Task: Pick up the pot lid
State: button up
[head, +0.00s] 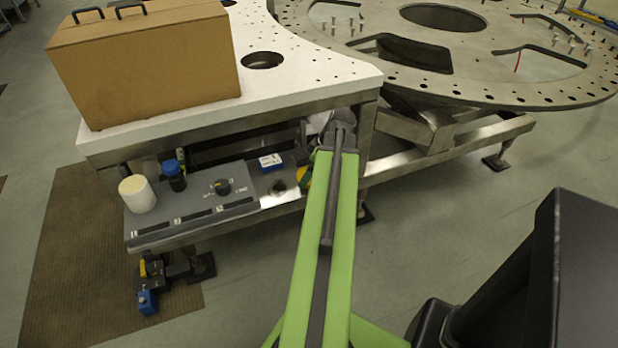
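I cannot make out a pot lid for certain. A pale, partly hidden shape (319,122) shows beside the end of my arm, under the front edge of the white table; I cannot tell what it is. My green arm reaches forward to the shelf below the table top. My gripper (311,137) is at its far end, small, dark and mostly hidden by the arm, so its fingers cannot be read. A small yellow and green thing (304,178) is partly hidden just left of the arm.
A large brown box (146,62) stands on the white table (300,70). The grey lower panel (190,205) carries a white cylinder (138,194), a dark blue-capped jar (174,176) and a small blue and white box (271,162). The turret plate (480,88) is at right.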

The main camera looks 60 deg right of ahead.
jog(key=shift+r, duration=0.1)
notch_tip(320, 180, up, 4)
jog(key=p, duration=0.4)
jog(key=shift+r+p, duration=0.25)
jog(key=shift+p, duration=0.1)
jog(key=s+d+r+p, duration=0.6)
jog(key=s+d, duration=0.1)
jog(key=s, duration=0.2)
jog(key=shift+s+r, duration=0.15)
